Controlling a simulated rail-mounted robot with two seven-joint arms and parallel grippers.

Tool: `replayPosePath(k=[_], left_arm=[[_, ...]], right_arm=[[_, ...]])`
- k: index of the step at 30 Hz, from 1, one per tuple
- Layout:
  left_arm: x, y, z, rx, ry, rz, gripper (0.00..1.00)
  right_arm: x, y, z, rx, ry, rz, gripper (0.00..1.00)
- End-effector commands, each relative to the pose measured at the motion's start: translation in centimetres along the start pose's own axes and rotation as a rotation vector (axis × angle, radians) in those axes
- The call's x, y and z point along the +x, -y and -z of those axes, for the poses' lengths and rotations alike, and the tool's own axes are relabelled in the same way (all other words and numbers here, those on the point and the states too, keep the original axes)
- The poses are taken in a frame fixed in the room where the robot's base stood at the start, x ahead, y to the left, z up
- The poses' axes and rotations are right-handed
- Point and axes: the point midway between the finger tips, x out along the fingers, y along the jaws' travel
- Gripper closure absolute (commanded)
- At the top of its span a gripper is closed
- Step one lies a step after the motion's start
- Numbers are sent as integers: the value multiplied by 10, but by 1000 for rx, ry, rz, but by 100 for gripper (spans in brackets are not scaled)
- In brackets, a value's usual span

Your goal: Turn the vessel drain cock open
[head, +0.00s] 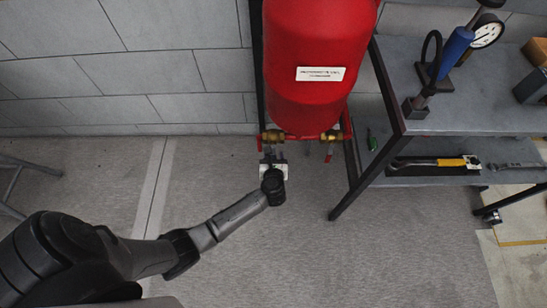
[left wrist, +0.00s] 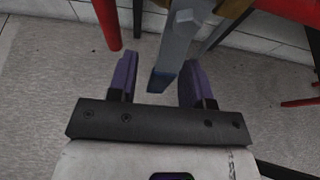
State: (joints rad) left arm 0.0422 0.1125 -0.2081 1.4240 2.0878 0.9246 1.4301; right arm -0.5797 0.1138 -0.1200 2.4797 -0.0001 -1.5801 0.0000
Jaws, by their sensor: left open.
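The red vessel (head: 315,60) stands against the wall in the head view, with a white label on its front. Brass fittings (head: 272,137) sit under its left side, and another brass valve with a red lever (head: 328,155) hangs under its right side. My left gripper (head: 273,165) is just below the left fittings and partly hides what is there. In the left wrist view, its purple fingers (left wrist: 160,66) are open on either side of a grey lever with a blue tip (left wrist: 172,50), with a gap visible at each side. I cannot tell for certain which fitting the lever belongs to. My right gripper is not in view.
A grey two-level bench (head: 475,108) stands right of the vessel, holding a gauge with a blue-handled pump (head: 455,48) and a yellow-handled tool (head: 435,163). The floor in front is clear.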

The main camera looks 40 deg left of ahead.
Motion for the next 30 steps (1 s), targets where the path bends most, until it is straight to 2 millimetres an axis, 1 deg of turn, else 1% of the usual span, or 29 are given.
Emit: replayPosePath(k=[2,15,17,26,30], left_arm=[[0,0,0,0,0,0,54],[0,0,0,0,1,0,95],[0,0,0,0,1,0,100],[0,0,0,1,0,-1,100],[-1,-2,-2,23,0,-10,100]], right_arm=[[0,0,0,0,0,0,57],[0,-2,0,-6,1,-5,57],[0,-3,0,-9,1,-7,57],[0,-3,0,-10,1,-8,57],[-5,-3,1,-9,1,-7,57]])
